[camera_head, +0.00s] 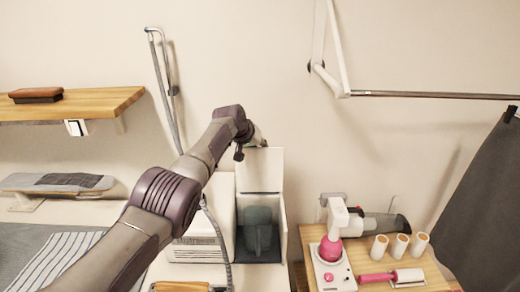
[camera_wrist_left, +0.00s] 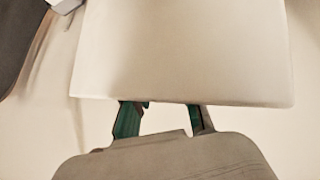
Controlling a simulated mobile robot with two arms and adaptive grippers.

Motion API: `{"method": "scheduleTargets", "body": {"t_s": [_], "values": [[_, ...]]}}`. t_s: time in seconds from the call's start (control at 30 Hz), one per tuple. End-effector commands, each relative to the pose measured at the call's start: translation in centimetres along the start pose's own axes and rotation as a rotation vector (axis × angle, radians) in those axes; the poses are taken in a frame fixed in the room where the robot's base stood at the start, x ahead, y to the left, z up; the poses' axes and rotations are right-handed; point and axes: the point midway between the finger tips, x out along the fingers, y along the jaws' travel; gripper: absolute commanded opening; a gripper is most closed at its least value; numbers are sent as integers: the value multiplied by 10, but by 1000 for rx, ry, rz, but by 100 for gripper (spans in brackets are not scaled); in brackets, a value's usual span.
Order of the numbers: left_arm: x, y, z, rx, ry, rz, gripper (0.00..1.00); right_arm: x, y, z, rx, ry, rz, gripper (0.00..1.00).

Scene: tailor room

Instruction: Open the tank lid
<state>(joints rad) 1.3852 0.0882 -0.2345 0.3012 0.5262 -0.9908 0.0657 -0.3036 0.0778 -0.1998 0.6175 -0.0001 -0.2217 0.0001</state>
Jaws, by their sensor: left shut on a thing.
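The white tank (camera_head: 283,228) stands at centre in the head view, against the wall. Its lid (camera_head: 262,168) is raised, standing about upright at the back of the opening, and a dark grey-green interior shows below it. My left gripper (camera_head: 258,141) is at the lid's top edge, largely hidden by its own wrist. In the left wrist view the lid (camera_wrist_left: 185,50) is a broad pale panel with its edge at the green-padded fingers (camera_wrist_left: 164,106). The fingers are shut on that edge. My right gripper is out of view.
A wooden table (camera_head: 420,286) at right holds a pink-and-white device (camera_head: 331,255), several thread cones (camera_head: 400,246) and a pink lint roller (camera_head: 392,277). A wooden shelf (camera_head: 90,104) and an ironing board (camera_head: 85,183) are at left. A metal pipe (camera_head: 165,85) rises behind my arm.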

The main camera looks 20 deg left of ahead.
Motion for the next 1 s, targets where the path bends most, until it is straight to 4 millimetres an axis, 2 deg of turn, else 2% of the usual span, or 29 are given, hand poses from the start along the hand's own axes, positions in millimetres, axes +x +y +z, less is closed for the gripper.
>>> {"method": "scheduleTargets", "body": {"t_s": [0.03, 0.47, 0.5, 0.63, 1.0], "values": [[8, -7, 12, -5, -24, -11, 0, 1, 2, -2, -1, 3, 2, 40], [8, -7, 13, -4, -29, -12, 0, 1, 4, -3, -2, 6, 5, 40], [8, -7, 13, -3, -29, -12, 28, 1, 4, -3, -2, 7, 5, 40], [8, -8, 14, -4, -30, -12, 50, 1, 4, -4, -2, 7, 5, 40], [6, -6, 11, -3, -25, -8, 50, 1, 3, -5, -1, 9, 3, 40]]}}
